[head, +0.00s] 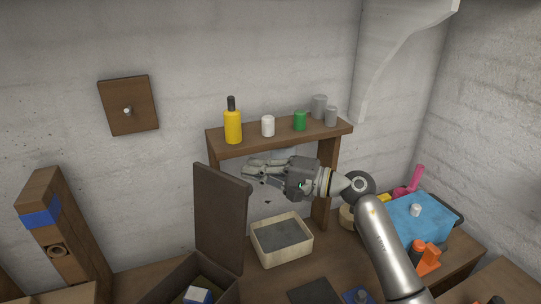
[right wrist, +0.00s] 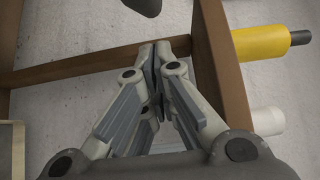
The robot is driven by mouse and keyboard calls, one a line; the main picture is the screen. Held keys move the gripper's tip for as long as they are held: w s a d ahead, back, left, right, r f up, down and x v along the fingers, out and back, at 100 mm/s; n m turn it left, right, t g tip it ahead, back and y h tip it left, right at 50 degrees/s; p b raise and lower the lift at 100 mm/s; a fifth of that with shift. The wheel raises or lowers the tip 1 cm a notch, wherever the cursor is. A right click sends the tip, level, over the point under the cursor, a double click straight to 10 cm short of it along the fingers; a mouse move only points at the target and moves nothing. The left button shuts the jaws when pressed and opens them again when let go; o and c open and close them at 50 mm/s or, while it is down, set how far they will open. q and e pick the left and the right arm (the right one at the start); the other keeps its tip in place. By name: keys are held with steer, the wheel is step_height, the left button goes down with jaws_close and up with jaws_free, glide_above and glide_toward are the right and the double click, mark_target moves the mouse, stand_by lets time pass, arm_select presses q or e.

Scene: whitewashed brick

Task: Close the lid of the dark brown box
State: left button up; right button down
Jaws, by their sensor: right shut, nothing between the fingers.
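The dark brown box (head: 168,277) stands on the bench at the bottom of the head view, partly cut off by the frame edge. Its lid (head: 221,215) is open and stands nearly upright at the box's back right side. A blue and white block (head: 198,296) lies inside the box. My right gripper (head: 249,170) is shut and empty, close to the lid's upper right corner. I cannot tell whether it touches the lid. Its closed fingers (right wrist: 160,52) show in the right wrist view. My left gripper is not in view.
A brown shelf (head: 285,135) with a yellow bottle (head: 233,126) and several small cans stands just behind and above the gripper. A cream tray (head: 282,258) sits right of the lid.

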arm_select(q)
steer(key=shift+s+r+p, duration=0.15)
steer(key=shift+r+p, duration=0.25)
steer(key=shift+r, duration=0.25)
arm_select(e)
steer(key=shift+s+a, duration=0.45)
steer(key=shift+s, duration=0.35)
arm_select(q)
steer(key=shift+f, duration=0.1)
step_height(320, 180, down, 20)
steer(key=b, duration=2)
arm_select(e)
steer(key=s+a+r+n+t+h, duration=0.1)
steer(key=s+a+n+h, duration=0.2)
steer(key=s+a+n, duration=0.7)
steer(key=shift+s+a+r+n+h, duration=0.25)
steer(key=shift+s+a, duration=1.9)
steer(key=shift+s, duration=1.85)
